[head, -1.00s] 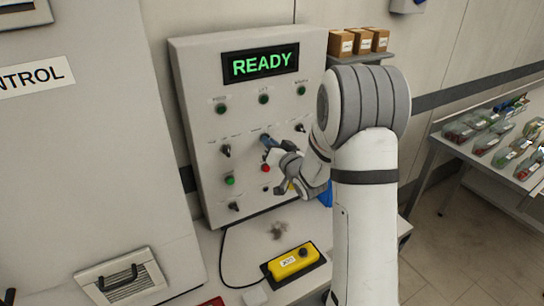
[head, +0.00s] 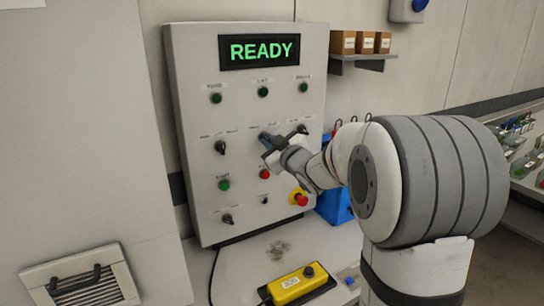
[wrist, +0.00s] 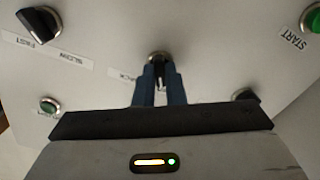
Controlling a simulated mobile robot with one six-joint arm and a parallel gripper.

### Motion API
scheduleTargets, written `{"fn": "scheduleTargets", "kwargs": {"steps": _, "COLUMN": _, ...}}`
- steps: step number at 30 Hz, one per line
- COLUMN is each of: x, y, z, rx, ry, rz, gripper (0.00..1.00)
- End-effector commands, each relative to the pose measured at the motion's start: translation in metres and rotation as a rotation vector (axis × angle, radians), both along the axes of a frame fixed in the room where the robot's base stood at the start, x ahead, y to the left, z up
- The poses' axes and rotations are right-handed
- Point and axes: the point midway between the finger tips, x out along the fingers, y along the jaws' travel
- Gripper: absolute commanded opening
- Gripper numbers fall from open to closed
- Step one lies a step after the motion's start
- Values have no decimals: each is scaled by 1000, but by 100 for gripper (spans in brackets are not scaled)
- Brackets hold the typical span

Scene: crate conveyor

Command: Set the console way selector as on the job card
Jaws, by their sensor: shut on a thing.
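The grey console (head: 185,60) stands upright, with a green READY display, buttons and several black selector knobs. My gripper (head: 265,139) is at the middle knob of its middle row. In the wrist view the blue fingers (wrist: 159,75) are shut on that selector knob (wrist: 158,57), with its round collar showing past the tips. The label beside this knob is mostly hidden by the fingers, so I cannot read it or the knob's setting. A knob labelled SLOW and FAST (wrist: 40,22) is to its left. I cannot make out a job card.
A red emergency button (head: 300,199) projects from the console's lower right, below my wrist. A yellow control box (head: 298,286) with a cable lies on the bench. A shelf with boxes (head: 366,42) is at upper right.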

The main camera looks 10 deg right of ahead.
Motion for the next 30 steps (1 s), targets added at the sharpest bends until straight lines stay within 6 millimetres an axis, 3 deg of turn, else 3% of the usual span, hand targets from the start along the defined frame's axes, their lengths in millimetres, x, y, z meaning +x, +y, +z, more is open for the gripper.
{"fn": "scheduleTargets", "kwargs": {"steps": 1, "x": 0, "y": -1, "z": -11, "rx": -35, "ry": -2, "rz": -4, "gripper": 0}}
{"fn": "scheduleTargets", "kwargs": {"steps": 12, "x": 0, "y": -2, "z": -8, "rx": -228, "ry": -60, "rz": -4, "gripper": 0}}
{"fn": "scheduleTargets", "kwargs": {"steps": 30, "x": 1, "y": -2, "z": -5, "rx": -281, "ry": -77, "rz": -3, "gripper": 0}}
